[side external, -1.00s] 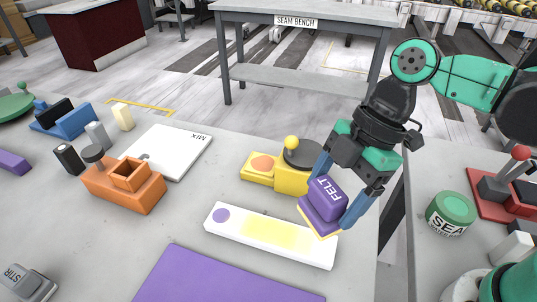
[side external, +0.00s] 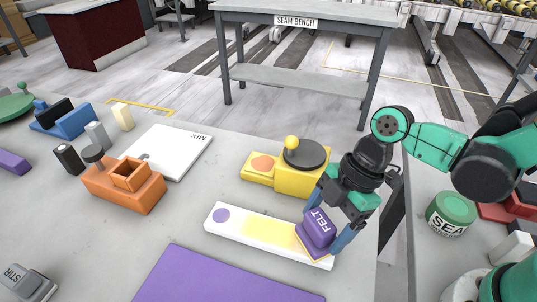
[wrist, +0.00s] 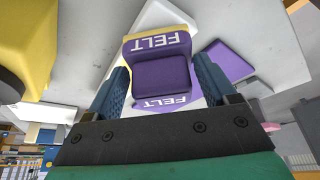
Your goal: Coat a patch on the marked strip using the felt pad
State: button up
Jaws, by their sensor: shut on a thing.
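The purple felt pad (side external: 317,226), lettered FELT and with a yellow underside edge, is held between the blue fingers of my gripper (side external: 322,236). My gripper is shut on it. In the wrist view the pad (wrist: 160,78) sits between both fingers (wrist: 161,84). The marked strip (side external: 250,227) is a white bar with a purple dot at its left end. The pad is at the strip's right part and appears to rest on it; the exact contact is hidden. Pale yellow shows on the strip left of the pad.
A yellow block with an orange disc and dark round top (side external: 290,168) stands behind the strip. A purple mat (side external: 225,280) lies in front. An orange holder (side external: 123,187) and white MIX board (side external: 170,150) are left. A green-lidded tub (side external: 451,213) stands right.

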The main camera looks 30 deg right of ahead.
jog(key=shift+w+a+f, duration=0.2)
jog(key=shift+w+f, duration=0.05)
jog(key=shift+c, duration=0.5)
jog(key=shift+w+a+f, duration=0.1)
jog(key=shift+w+a, duration=1.25)
jog(key=shift+w+a+f, duration=0.1)
jog(key=shift+w+a, duration=0.45)
jog(key=shift+w+a+r, duration=0.2)
jog(key=shift+w+a, duration=2.7)
jog(key=shift+w+a+f, duration=0.2)
jog(key=shift+w+a, duration=0.05)
jog(key=shift+a, duration=0.05)
jog(key=shift+r, duration=0.15)
jog(key=shift+s+d, duration=0.55)
jog(key=shift+d, duration=0.05)
jog(key=shift+s+d, duration=4.75)
jog(key=shift+r, duration=4.05)
